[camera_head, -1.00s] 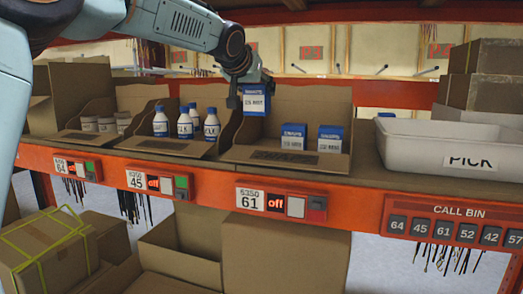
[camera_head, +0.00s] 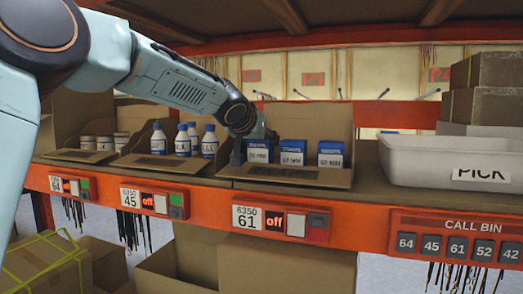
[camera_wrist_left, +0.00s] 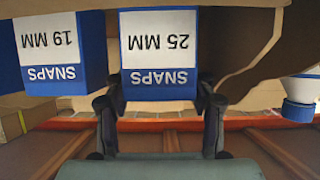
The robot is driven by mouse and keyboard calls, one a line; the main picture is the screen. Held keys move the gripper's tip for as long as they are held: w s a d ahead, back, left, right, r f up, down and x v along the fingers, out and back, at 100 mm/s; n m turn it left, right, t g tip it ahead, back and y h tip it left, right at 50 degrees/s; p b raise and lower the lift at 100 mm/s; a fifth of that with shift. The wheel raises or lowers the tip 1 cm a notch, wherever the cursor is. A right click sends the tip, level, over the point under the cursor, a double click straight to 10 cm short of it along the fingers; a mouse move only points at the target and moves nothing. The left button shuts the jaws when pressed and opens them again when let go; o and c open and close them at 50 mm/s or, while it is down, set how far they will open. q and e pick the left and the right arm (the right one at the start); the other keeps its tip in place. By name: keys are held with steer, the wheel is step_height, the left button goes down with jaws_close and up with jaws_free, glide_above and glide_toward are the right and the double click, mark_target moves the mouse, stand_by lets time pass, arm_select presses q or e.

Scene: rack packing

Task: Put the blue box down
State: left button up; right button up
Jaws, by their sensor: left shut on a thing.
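My left gripper (camera_head: 258,137) is shut on the blue box (camera_head: 259,152) with a white label. The box is upright in the open cardboard bin marked 61 (camera_head: 285,178), at the bin's left. Two similar blue and white boxes, a middle one (camera_head: 293,153) and a right one (camera_head: 330,154), stand to its right. In the left wrist view the held box (camera_wrist_left: 158,50) reads SNAPS 25 MM, upside down, between my fingers (camera_wrist_left: 160,105). A SNAPS 19 MM box (camera_wrist_left: 48,45) stands beside it. Whether the held box's base touches the bin floor is hidden. My right gripper is not in view.
Bins of blue-capped bottles (camera_head: 183,141) and small jars (camera_head: 97,142) stand to the left. A white PICK tote (camera_head: 430,158) is to the right. An orange shelf beam (camera_head: 355,215) runs along the front. Brown boxes (camera_head: 485,105) are stacked behind the tote.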

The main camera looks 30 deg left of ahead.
arm_select(q)
steer(key=shift+a+f, duration=0.3)
steer(key=shift+f, duration=0.05)
steer(key=shift+s+a, duration=0.1)
steer(key=shift+s, duration=0.05)
steer(key=shift+d+r, duration=0.2)
steer(key=shift+d, duration=0.05)
steer(key=shift+d+f, duration=0.1)
steer(key=shift+d, duration=0.1)
steer(key=o, duration=0.8)
steer(key=shift+f, duration=0.1)
steer(key=shift+o, duration=0.8)
steer(key=shift+a, duration=0.35)
steer(key=shift+d, duration=0.3)
